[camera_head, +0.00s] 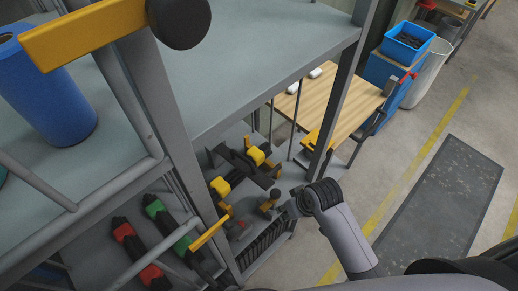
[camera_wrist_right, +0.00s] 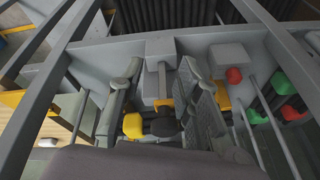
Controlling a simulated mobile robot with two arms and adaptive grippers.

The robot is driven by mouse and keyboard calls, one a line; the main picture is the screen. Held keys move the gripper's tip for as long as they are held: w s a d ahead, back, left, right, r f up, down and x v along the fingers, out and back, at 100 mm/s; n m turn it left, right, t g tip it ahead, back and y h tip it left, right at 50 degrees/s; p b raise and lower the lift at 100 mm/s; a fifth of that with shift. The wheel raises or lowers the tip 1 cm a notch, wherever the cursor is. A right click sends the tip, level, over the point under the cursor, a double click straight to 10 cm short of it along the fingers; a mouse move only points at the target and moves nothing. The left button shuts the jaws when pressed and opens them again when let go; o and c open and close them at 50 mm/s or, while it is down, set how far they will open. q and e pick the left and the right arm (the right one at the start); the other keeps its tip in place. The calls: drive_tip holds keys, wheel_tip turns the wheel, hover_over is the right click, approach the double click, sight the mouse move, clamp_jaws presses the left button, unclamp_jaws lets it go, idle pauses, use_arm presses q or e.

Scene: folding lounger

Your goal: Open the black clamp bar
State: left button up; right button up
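A dark clamp bar (camera_head: 243,166) with yellow blocks (camera_head: 220,187) lies inside the grey frame, in the middle of the head view. My right arm reaches in from the lower right. Its gripper (camera_head: 273,207) is at the near side of the bar, partly hidden by a frame post. In the right wrist view the gripper's two fingers (camera_wrist_right: 163,92) are spread apart. Between them show a grey rod, a small yellow lever (camera_wrist_right: 162,103) and a round black knob (camera_wrist_right: 165,127). I cannot tell whether the fingers touch them. My left gripper is not in view.
Grey posts (camera_head: 345,85) and a shelf (camera_head: 250,50) enclose the space around the bar. A blue cylinder (camera_head: 45,90) stands on the shelf at left. Red and green parts (camera_head: 130,243) lie below. A wooden table (camera_head: 335,98) stands behind; floor at right is free.

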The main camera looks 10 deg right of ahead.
wheel_tip(320, 180, up, 6)
drive_tip(key=w, duration=0.1)
drive_tip(key=n+y+p, duration=0.2)
drive_tip(key=n, duration=0.1)
approach(246, 159)
drive_tip(key=p+x, duration=0.2)
drive_tip(key=x, duration=0.7)
drive_tip(key=shift+f, duration=0.25)
drive_tip(key=shift+c, duration=0.5)
clamp_jaws()
